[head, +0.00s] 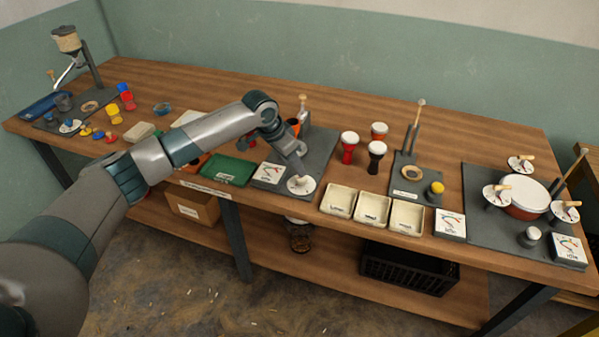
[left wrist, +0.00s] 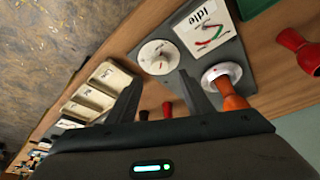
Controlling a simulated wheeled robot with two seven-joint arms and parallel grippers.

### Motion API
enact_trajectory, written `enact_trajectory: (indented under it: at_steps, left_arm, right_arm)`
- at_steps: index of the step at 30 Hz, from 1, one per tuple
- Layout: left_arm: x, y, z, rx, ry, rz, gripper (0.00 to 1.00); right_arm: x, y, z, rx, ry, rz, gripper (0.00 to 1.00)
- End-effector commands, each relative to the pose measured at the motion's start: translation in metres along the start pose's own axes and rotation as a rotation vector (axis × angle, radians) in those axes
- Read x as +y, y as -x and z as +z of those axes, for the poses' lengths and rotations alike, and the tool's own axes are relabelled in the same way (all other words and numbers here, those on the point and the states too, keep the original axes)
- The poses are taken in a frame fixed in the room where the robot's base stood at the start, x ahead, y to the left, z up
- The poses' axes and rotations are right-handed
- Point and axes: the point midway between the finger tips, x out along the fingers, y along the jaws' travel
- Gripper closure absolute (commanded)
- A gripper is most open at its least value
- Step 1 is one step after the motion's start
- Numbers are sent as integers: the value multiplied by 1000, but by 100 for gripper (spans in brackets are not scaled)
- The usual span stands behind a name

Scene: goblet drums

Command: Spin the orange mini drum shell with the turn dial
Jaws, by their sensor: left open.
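The turn dial (head: 301,184) is a white disc with a knob at the front of a dark grey plate, under my left gripper (head: 299,172). In the left wrist view the dial (left wrist: 157,57) lies just ahead of the gap between my open, empty left fingers (left wrist: 157,80). The orange mini drum shell (left wrist: 237,107) sits in a white round holder (left wrist: 222,75) on the same plate, beside the right-hand finger in that view. In the head view the shell (head: 293,125) is partly hidden behind my arm. My right gripper is not in view.
An "Idle" gauge card (left wrist: 207,27) is next to the dial. Cream trays (head: 372,208) stand right of the plate and a green tray (head: 229,170) left. Finished-looking drums (head: 377,152) stand behind the trays. A larger drum station (head: 526,197) is at the far right.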

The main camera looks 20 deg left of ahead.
Motion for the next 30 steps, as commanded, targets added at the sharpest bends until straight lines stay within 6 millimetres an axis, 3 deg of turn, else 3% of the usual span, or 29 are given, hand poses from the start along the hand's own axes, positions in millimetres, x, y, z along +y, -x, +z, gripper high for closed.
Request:
enact_trajectory:
  at_steps: [6, 12, 26, 30]
  left_arm:
    - [1, -37, 0, -3, 1, 1, 53]
    - [1, -60, 0, -2, 0, 1, 53]
    - [0, -68, 0, -1, 0, 0, 53]
    - [0, -68, 0, 0, 0, 0, 87]
  right_arm:
    - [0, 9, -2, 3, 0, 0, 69]
    - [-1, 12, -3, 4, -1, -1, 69]
    - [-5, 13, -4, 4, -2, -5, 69]
    - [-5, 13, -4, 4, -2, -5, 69]
